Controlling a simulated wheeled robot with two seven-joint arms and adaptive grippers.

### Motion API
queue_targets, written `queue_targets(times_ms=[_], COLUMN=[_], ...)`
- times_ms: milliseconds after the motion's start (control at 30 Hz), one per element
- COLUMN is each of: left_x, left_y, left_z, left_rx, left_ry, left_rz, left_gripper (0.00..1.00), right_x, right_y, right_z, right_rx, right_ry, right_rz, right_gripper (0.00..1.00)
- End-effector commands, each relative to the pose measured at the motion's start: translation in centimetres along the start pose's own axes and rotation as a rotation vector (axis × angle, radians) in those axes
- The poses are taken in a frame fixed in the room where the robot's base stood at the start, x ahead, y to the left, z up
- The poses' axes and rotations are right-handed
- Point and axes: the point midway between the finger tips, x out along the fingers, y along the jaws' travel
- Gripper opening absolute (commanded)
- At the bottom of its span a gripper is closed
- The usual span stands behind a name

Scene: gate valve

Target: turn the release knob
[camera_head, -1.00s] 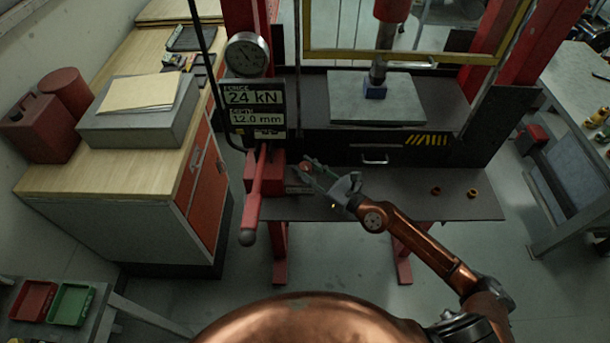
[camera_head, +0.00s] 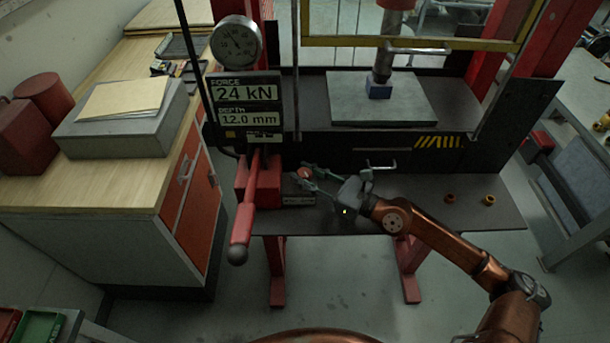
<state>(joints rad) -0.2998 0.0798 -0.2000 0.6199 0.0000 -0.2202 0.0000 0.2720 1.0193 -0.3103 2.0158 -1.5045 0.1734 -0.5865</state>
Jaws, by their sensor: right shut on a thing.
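The small red release knob (camera_head: 305,173) is on the right side of the red pump block (camera_head: 262,182), at the base of the press. My right gripper (camera_head: 306,178) reaches in from the right, with its fingers shut on the knob. The fingers hide part of the knob, and any mark of its turn is too small to read. The copper-coloured right arm runs down to the lower right. My left gripper is not in view.
A long red lever (camera_head: 246,215) slopes down in front of the pump block, left of my gripper. A display (camera_head: 247,105) reads 24 kN and 12.0 mm below a dial gauge (camera_head: 236,43). Two small brass rings (camera_head: 489,200) lie on the shelf at right.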

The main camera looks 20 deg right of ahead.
Motion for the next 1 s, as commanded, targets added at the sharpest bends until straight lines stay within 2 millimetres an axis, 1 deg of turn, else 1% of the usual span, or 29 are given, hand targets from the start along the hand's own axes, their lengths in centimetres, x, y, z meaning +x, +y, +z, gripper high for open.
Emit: queue_targets(times_ms=[233,267,500,833,933,1000], left_x=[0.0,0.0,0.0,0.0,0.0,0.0], left_y=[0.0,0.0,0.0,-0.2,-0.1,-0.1], left_z=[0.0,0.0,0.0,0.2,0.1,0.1], left_rx=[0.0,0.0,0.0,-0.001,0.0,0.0], left_ry=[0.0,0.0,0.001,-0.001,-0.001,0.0], left_rz=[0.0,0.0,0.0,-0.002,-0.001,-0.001], left_gripper=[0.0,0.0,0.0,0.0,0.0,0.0], right_x=[0.0,0.0,0.0,-0.2,-1.0,-1.9], right_y=[0.1,0.1,0.0,0.0,0.0,0.0], right_z=[-0.1,-0.1,-0.1,-0.1,-0.1,-0.2], right_rx=[0.001,0.0,0.0,0.002,0.003,0.004], right_ry=[0.004,0.003,0.002,0.001,0.001,0.002], right_rz=[0.001,0.001,0.001,0.0,-0.001,-0.001], right_gripper=[0.05,0.31,0.47,0.47,0.47,0.47])
